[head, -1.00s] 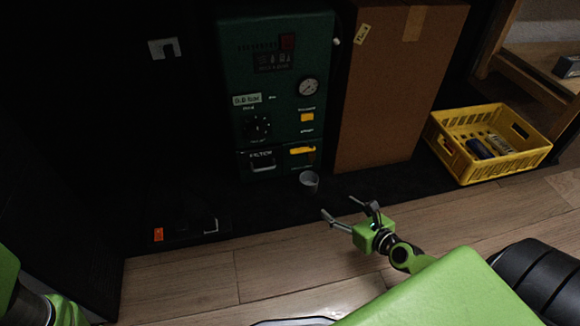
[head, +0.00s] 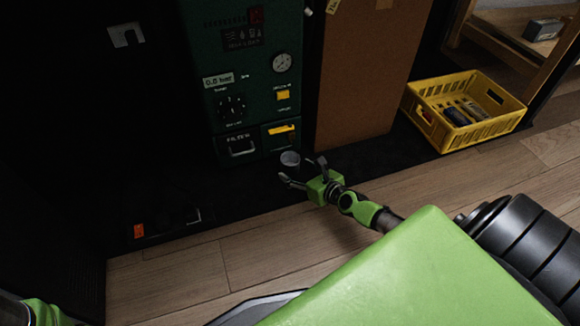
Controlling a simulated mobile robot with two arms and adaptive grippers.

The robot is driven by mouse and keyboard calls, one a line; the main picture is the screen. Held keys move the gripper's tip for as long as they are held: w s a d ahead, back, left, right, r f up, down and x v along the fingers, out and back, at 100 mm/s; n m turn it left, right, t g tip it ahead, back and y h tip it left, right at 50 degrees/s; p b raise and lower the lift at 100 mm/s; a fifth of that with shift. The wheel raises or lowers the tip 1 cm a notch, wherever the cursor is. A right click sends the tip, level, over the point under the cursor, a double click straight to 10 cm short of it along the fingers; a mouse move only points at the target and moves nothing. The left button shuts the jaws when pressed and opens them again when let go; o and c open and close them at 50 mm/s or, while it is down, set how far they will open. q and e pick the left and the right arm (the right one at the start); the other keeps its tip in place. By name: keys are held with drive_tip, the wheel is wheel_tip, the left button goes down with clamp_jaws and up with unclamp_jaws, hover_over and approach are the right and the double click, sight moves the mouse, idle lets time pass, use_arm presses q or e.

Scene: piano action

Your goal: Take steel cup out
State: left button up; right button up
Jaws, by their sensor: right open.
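The steel cup (head: 290,159) is a small grey cup standing on the dark floor of the cabinet, in front of the green machine (head: 245,80). My right gripper (head: 301,172) is open, with its two fingers pointing toward the cup. One fingertip is at the near left of the cup and the other at its right; whether they touch it I cannot tell. The lower part of the cup is partly hidden by the gripper. Of my left arm only a green part shows at the bottom left corner; its fingers are out of view.
A tall brown cardboard box (head: 362,75) stands right of the machine, close to the cup. A yellow crate (head: 453,136) with several items stands farther right. A small orange-marked object (head: 139,230) lies at left.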

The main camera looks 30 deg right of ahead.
sight(285, 157)
drive_tip(key=b+x, duration=0.1)
drive_tip(key=x, duration=0.2)
drive_tip(key=shift+s, duration=0.1)
drive_tip(key=c, duration=1.3)
drive_tip(key=shift+r, duration=0.15)
wheel_tip(285, 157, up, 3)
drive_tip(key=p, duration=0.3)
drive_tip(key=shift+r+p, duration=0.15)
drive_tip(key=shift+p, duration=0.15)
drive_tip(key=shift+s, duration=0.15)
drive_tip(key=s, duration=0.4)
drive_tip(key=s+b, duration=0.1)
drive_tip(key=s, duration=0.4)
drive_tip(key=s+b, duration=0.1)
drive_tip(key=s, duration=0.4)
drive_tip(key=shift+d, duration=0.4)
drive_tip(key=shift+s+d+b, duration=0.1)
drive_tip(key=shift+s+b, duration=0.4)
drive_tip(key=shift+s, duration=1.3)
